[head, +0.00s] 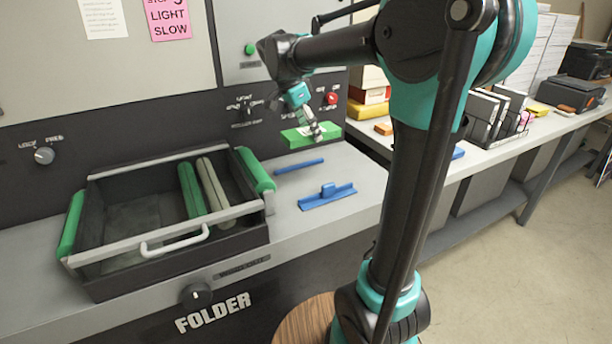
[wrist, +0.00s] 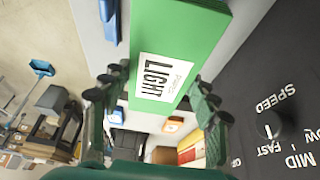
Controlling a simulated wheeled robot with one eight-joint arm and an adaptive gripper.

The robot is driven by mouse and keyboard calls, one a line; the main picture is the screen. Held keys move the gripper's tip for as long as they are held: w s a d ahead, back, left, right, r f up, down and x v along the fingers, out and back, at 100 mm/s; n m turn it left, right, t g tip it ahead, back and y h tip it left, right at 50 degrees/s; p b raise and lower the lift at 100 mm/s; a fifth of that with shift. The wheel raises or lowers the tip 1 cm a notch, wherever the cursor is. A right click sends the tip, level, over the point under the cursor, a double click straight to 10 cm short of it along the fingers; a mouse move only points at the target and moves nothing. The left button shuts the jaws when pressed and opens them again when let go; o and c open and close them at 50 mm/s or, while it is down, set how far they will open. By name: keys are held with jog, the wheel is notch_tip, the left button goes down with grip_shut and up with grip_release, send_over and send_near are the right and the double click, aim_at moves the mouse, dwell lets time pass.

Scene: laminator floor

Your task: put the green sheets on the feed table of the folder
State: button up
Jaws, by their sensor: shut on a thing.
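The green sheets (head: 298,139) are a flat green stack with a white label. In the wrist view the stack (wrist: 190,35) reaches in between the fingers, with the label reading LIGHT. My gripper (head: 317,132) is shut on the sheets, its fingers also showing at both sides in the wrist view (wrist: 153,92). The sheets are over the right back part of the folder's grey top (head: 352,172); I cannot tell whether they touch it. The folder (head: 212,312) has a dark open bay with green rollers (head: 190,190) and a pale roller.
A blue bar (head: 299,166) and a blue guide with a block (head: 327,196) lie on the grey top, in front of the sheets. A dark panel with knobs stands behind. To the right, a long bench (head: 540,130) carries boxes, binders and dark machines.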

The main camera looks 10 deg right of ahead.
aim_at(296, 143)
notch_tip(296, 143, down, 15)
dwell(0.5)
jog(key=shift+f, duration=0.15)
jog(key=o, duration=1.3)
jog(key=shift+o, duration=0.2)
jog(key=v, duration=1.2)
